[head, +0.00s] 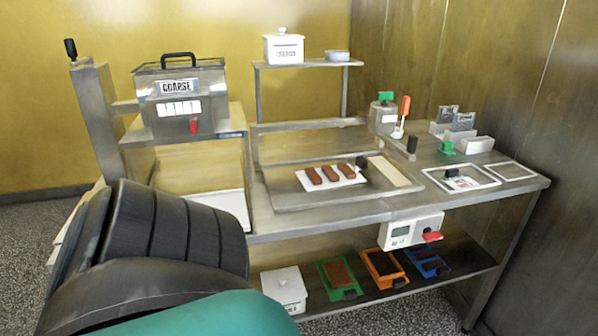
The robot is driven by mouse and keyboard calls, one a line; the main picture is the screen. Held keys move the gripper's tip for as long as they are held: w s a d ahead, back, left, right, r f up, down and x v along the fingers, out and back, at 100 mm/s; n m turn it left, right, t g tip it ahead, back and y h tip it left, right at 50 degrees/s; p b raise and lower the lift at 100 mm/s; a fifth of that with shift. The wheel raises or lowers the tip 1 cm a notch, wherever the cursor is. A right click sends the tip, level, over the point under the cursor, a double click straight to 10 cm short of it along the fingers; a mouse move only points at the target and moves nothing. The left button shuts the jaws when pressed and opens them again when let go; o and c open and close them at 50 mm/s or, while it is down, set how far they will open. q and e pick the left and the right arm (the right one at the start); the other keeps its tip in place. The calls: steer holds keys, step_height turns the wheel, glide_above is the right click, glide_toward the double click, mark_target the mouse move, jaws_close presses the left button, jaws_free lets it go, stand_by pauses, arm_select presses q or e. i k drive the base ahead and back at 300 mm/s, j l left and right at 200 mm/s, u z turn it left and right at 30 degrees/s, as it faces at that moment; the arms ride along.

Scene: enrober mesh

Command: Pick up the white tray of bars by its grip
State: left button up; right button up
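The white tray (357,179) lies flat on the metal worktop, inside a shallow framed metal area. Three brown bars (330,173) lie side by side on it. A small black grip (361,162) stands at the tray's far right edge. Neither of my grippers shows in the head view. A large dark, ribbed arm link of mine with a teal part fills the lower left, well short of the tray and apart from it.
A metal box labelled COARSE (180,98) stands at left. A raised shelf (308,64) holds a white lidded box (283,47). A pot with an orange-handled tool (404,112) stands right of the tray. The lower shelf holds green (350,293), orange and blue trays.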

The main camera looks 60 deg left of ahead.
mark_target(341, 174)
steer(key=u, duration=1.5)
